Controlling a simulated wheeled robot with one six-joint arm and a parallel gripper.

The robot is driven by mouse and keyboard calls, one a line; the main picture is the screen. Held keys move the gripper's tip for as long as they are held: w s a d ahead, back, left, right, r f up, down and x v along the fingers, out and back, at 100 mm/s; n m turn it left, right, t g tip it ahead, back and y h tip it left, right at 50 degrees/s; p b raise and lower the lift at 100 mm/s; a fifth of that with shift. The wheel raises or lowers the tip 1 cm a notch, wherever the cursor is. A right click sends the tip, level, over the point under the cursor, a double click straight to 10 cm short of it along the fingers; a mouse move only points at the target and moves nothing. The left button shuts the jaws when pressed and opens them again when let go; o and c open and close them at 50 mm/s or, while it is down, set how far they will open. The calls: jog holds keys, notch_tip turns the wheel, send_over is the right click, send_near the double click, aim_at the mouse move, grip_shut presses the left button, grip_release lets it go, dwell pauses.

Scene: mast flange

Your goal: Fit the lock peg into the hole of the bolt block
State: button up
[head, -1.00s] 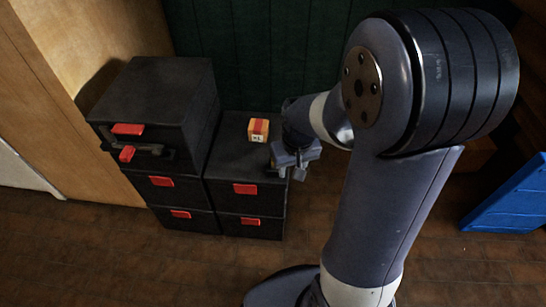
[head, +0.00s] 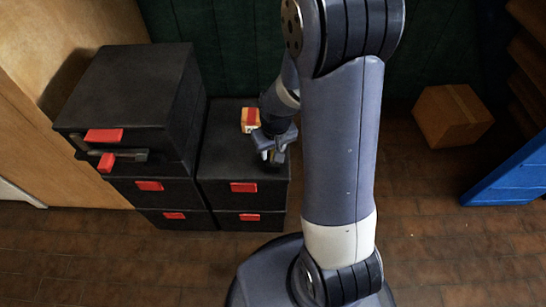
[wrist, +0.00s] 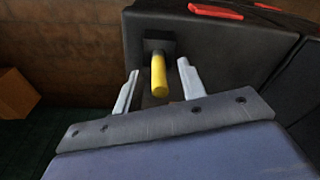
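A yellow peg (wrist: 159,78) shows in the wrist view, joined to or standing on a dark square block (wrist: 158,48). I cannot tell whether this block is the peg's own head or a holder. My gripper (wrist: 159,67) is open, one finger on each side of the yellow peg, with a visible gap on both sides. In the head view my gripper (head: 272,148) is over the front part of the lower black case (head: 222,172); the peg is hidden there. A dark bar-like fitting (head: 128,157) with a red tab is on the front of the taller stack; its hole cannot be made out.
An orange-and-red small box (head: 250,120) lies on the lower case behind my gripper. The taller black stack (head: 130,85) stands close at left. A cardboard box (head: 452,115) and a blue object (head: 508,172) are at right. Brown floor lies clear in front.

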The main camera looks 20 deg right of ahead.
grip_shut()
jog(key=shift+r, duration=0.15)
dwell(0.4)
